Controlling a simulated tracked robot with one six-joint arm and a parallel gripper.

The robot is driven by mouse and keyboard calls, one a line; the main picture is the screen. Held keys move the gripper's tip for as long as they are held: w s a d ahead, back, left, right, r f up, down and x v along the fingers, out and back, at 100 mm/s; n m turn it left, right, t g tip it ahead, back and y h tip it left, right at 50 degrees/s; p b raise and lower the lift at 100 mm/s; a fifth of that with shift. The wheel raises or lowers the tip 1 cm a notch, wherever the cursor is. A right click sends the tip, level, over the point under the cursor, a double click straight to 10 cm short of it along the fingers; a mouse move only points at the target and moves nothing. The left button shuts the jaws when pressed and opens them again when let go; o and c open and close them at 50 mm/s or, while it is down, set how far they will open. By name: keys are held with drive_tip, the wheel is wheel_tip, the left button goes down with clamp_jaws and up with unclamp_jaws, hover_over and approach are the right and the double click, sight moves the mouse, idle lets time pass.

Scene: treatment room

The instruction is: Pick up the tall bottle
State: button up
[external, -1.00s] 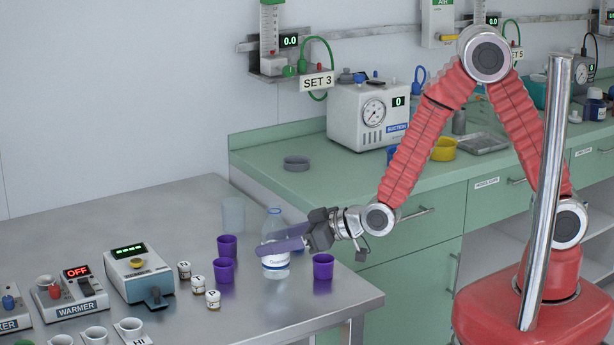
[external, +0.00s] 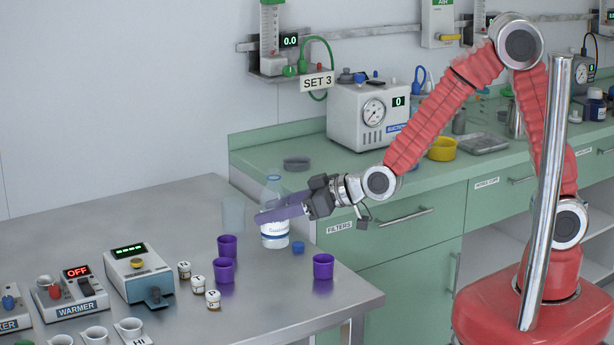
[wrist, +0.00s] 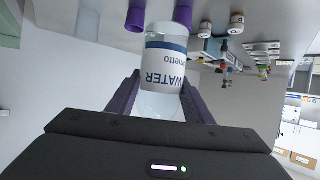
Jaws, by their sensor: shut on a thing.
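The tall bottle (external: 275,233) is clear, with a white and blue label. My gripper (external: 268,213) is shut on its upper part, with purple fingers on either side, and holds it upright above the steel table (external: 180,215). In the wrist view the bottle (wrist: 165,62) sits between the two fingers (wrist: 160,92), its label reading WATER upside down. The fingers partly cover the bottle's neck and shoulder in the external view.
Purple cups (external: 323,266) (external: 227,246) (external: 224,270) and a clear tumbler (external: 233,213) stand close around the bottle. Small labelled jars (external: 198,284) and a grey device (external: 138,275) stand left. The green counter (external: 260,160) is behind.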

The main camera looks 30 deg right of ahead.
drive_tip(key=shift+r, duration=0.4)
drive_tip(key=shift+r, duration=0.15)
idle(0.5)
